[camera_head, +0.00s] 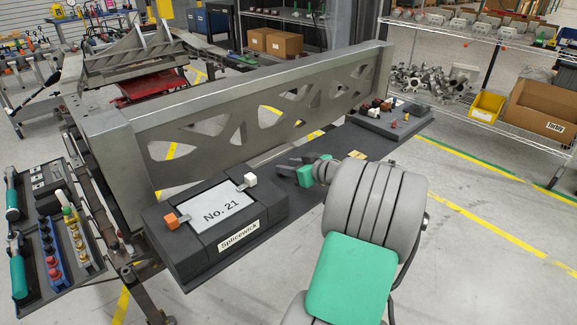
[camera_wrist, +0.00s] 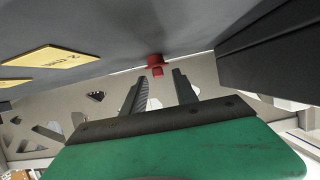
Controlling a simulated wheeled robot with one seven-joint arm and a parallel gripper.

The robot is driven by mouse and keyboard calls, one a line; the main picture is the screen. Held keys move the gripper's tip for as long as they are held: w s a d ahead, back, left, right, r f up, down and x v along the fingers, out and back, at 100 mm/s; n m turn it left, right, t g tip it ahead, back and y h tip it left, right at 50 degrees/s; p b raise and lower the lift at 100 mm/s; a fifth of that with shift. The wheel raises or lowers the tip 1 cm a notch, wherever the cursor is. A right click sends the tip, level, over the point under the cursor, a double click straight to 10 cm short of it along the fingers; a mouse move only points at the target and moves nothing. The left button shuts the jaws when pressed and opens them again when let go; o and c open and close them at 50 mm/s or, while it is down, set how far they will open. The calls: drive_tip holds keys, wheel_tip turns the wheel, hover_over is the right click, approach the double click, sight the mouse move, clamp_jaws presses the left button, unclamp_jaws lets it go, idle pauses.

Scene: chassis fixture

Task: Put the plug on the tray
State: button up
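My gripper (camera_head: 290,166) is low over the dark shelf, between the Splicewick box and the far block of small parts. In the wrist view its two dark fingers (camera_wrist: 160,78) are apart. A small red piece (camera_wrist: 156,63), perhaps the plug, is on the dark surface just beyond the fingertips, in line with the gap. It does not look gripped. I cannot make it out in the head view, where my gripper may hide it. A dark tray-like block (camera_head: 374,128) at the shelf's far right end bears several small red, brown and yellow parts.
The Splicewick box (camera_head: 187,251) has a "No. 21" plate (camera_head: 218,204) and orange and white clamps. A metal panel with cutouts (camera_head: 270,95) stands behind the shelf. A yellow card (camera_wrist: 52,56) lies beside the red piece. A rack of coloured parts (camera_head: 52,245) is at left.

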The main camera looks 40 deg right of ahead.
drive_tip(key=v, duration=1.1)
drive_tip(key=shift+p, duration=0.3)
drive_tip(key=shift+s, duration=0.15)
drive_tip(key=shift+r, duration=0.1)
